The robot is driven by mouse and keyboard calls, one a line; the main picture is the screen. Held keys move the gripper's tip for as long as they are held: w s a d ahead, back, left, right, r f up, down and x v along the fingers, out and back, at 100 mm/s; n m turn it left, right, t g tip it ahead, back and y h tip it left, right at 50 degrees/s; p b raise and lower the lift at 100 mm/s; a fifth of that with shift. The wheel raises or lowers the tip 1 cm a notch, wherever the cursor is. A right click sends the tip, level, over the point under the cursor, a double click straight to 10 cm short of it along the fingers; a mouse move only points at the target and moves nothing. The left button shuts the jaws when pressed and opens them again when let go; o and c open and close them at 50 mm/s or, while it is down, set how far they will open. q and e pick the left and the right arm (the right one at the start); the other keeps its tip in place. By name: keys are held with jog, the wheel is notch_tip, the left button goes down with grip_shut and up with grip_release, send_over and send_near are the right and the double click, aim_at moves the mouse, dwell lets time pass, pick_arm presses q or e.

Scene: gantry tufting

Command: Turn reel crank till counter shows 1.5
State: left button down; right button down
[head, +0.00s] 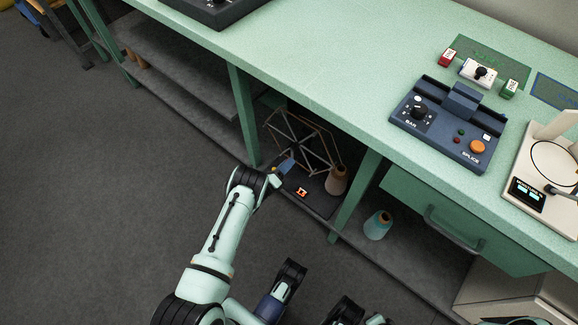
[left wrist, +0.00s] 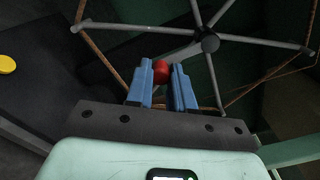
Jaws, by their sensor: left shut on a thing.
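The reel (head: 308,143), a grey spoked frame with tan yarn around it, stands on a dark base under the bench. Its hub and spokes (left wrist: 208,41) fill the top of the left wrist view. My left gripper (head: 284,168) reaches in at the reel's front left. In the left wrist view its blue fingers (left wrist: 163,80) are shut on a red knob (left wrist: 161,70), which looks like the crank's handle. The counter (head: 302,192) glows orange-red on the base; its digits are too small to read surely. My right gripper cannot be made out.
A brown cone (head: 337,181) stands on the right of the reel's base. A teal cone (head: 378,225) is on the lower shelf. Bench legs (head: 354,195) flank the reel. A blue BAR/SPLICE box (head: 448,125) and a white device (head: 541,180) sit on the bench top. A yellow disc (left wrist: 7,65) shows at left.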

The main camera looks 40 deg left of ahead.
pick_arm(q)
jog(key=shift+a+m, duration=0.45)
jog(key=shift+m, duration=0.05)
jog(key=c, duration=1)
grip_release()
jog(key=shift+s+a+p, duration=0.15)
jog(key=shift+s+p, duration=0.45)
jog(key=shift+s, duration=1.65)
jog(key=shift+s+a+p, duration=0.2)
jog(key=shift+s+p, duration=0.45)
jog(key=shift+s, duration=1.55)
jog(key=shift+s+a+p, duration=0.15)
jog(key=shift+s+p, duration=0.45)
jog(key=shift+s, duration=1.65)
pick_arm(e)
notch_tip(320, 180, up, 6)
jog(key=w+a, duration=0.1)
jog(key=a, duration=0.1)
jog(key=shift+w+f+t, duration=0.2)
jog(key=shift+w+t, duration=0.05)
jog(key=shift+t, duration=0.05)
